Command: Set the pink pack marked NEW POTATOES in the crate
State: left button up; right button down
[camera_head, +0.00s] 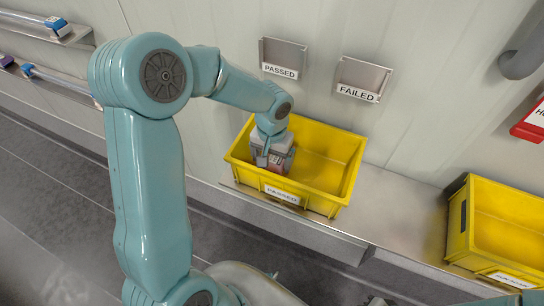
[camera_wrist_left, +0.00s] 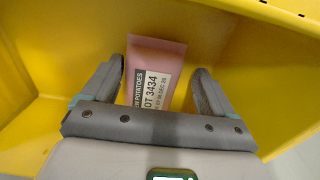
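The pink pack (camera_wrist_left: 158,52) is inside the yellow crate marked PASSED (camera_head: 330,188). In the head view a small part of the pack (camera_head: 279,164) shows below my gripper. My left gripper (camera_wrist_left: 160,82) reaches down into the left part of this crate, and it also shows in the head view (camera_head: 268,160). Its two fingers stand apart on either side of the pack, with a gap on each side. My right gripper is not in view.
A second yellow crate (camera_head: 462,215) stands at the right on the steel ledge (camera_head: 395,212). Wall holders marked PASSED (camera_head: 283,55) and FAILED (camera_head: 362,78) are above the first crate. A red sign (camera_head: 530,128) is at the right edge. The ledge between the crates is clear.

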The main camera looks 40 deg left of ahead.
aim_at(274, 158)
pick_arm(q)
jog(key=shift+w+d+f, duration=0.1)
jog(key=shift+w+d, duration=0.05)
jog(key=shift+w, duration=0.55)
notch_tip(274, 158, up, 12)
jog(key=shift+s, duration=0.4)
jog(key=shift+w+f, duration=0.1)
